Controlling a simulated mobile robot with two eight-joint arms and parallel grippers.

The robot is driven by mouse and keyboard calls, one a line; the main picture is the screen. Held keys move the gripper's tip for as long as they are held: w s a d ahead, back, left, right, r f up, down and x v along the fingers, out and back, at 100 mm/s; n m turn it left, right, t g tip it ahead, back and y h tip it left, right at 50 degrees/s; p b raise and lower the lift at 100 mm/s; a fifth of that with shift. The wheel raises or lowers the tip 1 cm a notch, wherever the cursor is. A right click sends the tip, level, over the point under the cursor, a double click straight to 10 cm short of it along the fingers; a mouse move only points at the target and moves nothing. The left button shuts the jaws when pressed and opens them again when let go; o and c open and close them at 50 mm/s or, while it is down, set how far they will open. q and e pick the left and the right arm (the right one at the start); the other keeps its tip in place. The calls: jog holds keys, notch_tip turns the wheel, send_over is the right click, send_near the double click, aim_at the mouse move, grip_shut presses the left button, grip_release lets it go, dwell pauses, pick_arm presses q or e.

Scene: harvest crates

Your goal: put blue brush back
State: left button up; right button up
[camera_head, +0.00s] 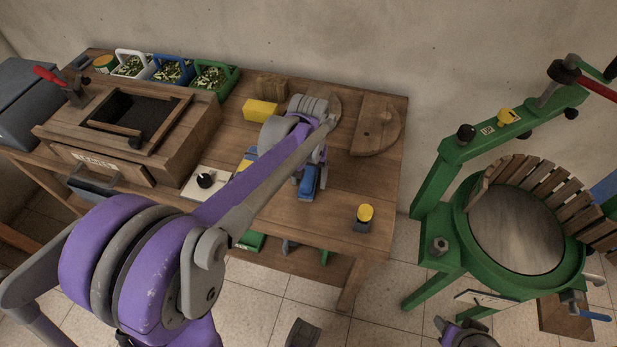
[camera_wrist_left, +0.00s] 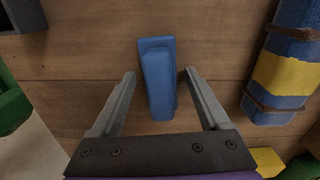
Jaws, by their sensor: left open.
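The blue brush (camera_head: 308,183) lies on the wooden table toward its front right, partly hidden by my left gripper (camera_head: 313,168) in the head view. In the left wrist view, the blue brush (camera_wrist_left: 158,78) shows as a long blue block between the two fingertips of my left gripper (camera_wrist_left: 159,74). The jaws are open, with a gap on each side of the brush. Whether the fingertips are down at its level is hard to tell.
A blue and yellow roll (camera_wrist_left: 285,65) lies beside the brush. A yellow knob on a dark base (camera_head: 363,217) stands near the front right edge. A yellow block (camera_head: 260,110) and wooden boards (camera_head: 374,126) are behind. A green press (camera_head: 445,185) stands right of the table (camera_head: 345,190).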

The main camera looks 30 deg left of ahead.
aim_at(312, 178)
pick_arm(q)
jog(key=r, duration=0.3)
jog(key=r+p, duration=0.1)
jog(key=r, duration=0.7)
jog(key=shift+d, duration=0.4)
jog(key=shift+s+d, duration=0.15)
jog(key=shift+s, duration=0.1)
jog(key=s+d+f+m+t, duration=0.25)
jog(key=s+f, duration=0.25)
jog(key=s, duration=0.3)
jog(key=s+d+f+m+t, duration=0.1)
jog(key=s+d+f+t, duration=0.3)
jog(key=s, duration=0.5)
jog(key=shift+g, duration=0.55)
jog(key=r+p, duration=0.1)
jog(key=p, duration=0.1)
jog(key=w+r+p, duration=0.1)
jog(key=r+p, duration=0.3)
jog(key=shift+w+a+r, duration=0.15)
jog(key=shift+w+a, duration=0.05)
jog(key=shift+a, duration=0.2)
